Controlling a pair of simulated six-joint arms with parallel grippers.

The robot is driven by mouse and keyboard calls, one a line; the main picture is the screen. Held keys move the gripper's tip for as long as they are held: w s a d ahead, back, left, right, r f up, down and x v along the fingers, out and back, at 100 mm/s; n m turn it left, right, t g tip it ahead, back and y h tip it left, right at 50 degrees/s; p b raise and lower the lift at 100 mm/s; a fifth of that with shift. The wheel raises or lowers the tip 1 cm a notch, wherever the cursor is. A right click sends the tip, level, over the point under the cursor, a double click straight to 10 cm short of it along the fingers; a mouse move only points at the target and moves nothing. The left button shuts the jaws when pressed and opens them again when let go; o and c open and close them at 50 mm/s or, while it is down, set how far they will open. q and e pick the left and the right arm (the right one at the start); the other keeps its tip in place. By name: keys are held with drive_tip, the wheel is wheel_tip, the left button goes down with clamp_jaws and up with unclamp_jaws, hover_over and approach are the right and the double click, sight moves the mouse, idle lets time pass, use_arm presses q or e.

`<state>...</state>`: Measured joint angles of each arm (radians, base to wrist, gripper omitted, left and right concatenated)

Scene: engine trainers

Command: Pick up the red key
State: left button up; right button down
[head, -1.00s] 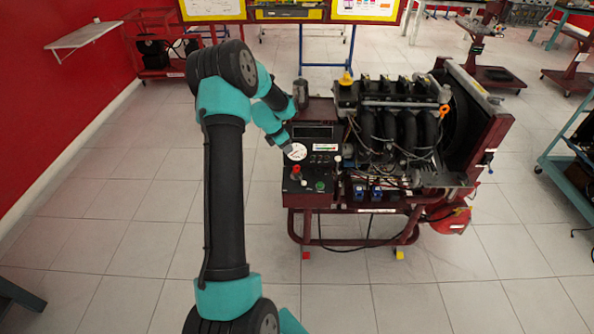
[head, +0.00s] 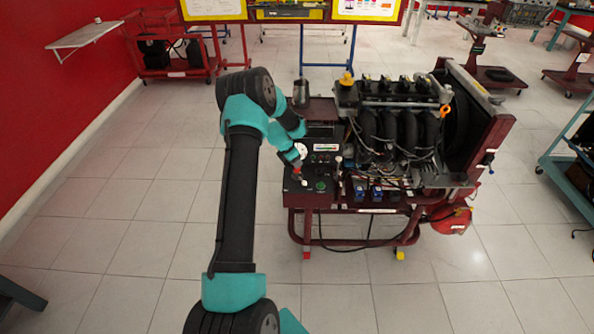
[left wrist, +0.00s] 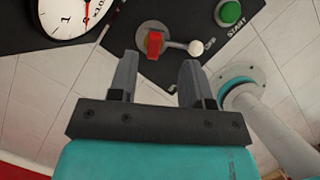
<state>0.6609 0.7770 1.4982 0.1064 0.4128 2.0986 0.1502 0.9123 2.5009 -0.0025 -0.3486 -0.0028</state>
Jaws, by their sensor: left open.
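The red key (left wrist: 155,43) sits on a round metal plate on the dark control panel. My left gripper (left wrist: 158,62) is open and empty, and its fingertips point at the panel on either side of the key's line, with the key a little beyond them in the left wrist view. In the head view the left gripper (head: 298,167) is over the front left of the engine trainer's panel and largely covers the key. My right gripper is out of view.
Beside the key are a white-knobbed lever (left wrist: 197,47), a green START button (left wrist: 230,12) and a white dial gauge (left wrist: 72,15). The engine (head: 390,125) with its hoses and wires stands right of the panel. The floor in front is clear.

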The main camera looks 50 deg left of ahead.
use_arm(q)
drive_tip(key=shift+a+x, duration=0.15)
drive_tip(key=shift+x, duration=1.15)
drive_tip(key=shift+a+x, duration=0.15)
drive_tip(key=shift+x, duration=1.15)
drive_tip(key=shift+s+f, duration=0.1)
drive_tip(key=shift+c, duration=0.4)
clamp_jaws()
